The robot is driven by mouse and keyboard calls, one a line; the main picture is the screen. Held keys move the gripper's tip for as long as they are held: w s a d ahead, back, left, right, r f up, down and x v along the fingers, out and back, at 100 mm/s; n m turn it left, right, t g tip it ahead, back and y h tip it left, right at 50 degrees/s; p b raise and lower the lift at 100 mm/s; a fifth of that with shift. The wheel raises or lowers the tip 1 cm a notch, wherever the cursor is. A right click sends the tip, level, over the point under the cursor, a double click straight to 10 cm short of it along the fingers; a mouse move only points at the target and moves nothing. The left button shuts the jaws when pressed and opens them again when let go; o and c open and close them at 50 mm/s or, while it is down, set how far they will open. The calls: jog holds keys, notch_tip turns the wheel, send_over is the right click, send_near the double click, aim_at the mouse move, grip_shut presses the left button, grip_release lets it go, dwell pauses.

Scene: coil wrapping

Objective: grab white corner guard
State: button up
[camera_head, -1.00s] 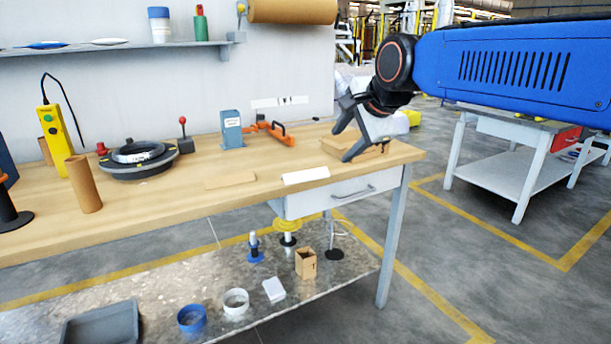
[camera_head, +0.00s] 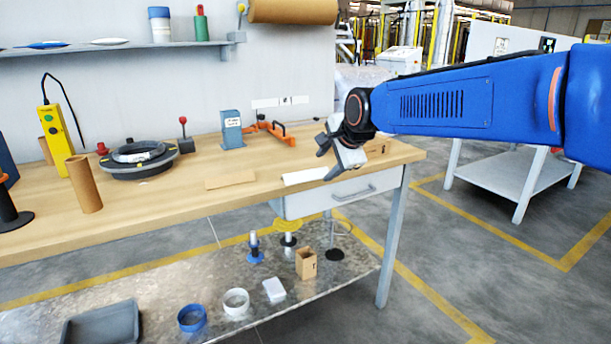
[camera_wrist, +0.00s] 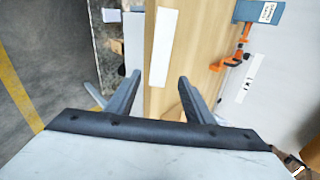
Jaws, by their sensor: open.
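The white corner guard (camera_head: 303,177) is a flat white strip lying at the front edge of the wooden bench top. In the wrist view the white corner guard (camera_wrist: 163,46) runs lengthwise, with its near end reaching between the finger lines. My gripper (camera_head: 326,164) is open and empty, beside the guard's right end in the head view; one finger slightly overlaps that end there. In the wrist view my gripper (camera_wrist: 159,77) has its fingers on either side of the strip's line. I cannot tell whether they touch it.
A brown strip (camera_head: 230,180) lies left of the guard on the bench top (camera_head: 140,208). A cardboard box (camera_head: 377,146) sits behind my gripper. An orange tool (camera_head: 270,132) and a blue-grey block (camera_head: 232,130) stand farther back. A drawer (camera_head: 340,192) hangs under the edge.

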aim_at(318, 172)
jog(key=x, duration=0.4)
jog(key=shift+f, duration=0.25)
jog(key=shift+c, duration=0.2)
jog(key=c, duration=1.1)
jog(key=shift+r, duration=0.15)
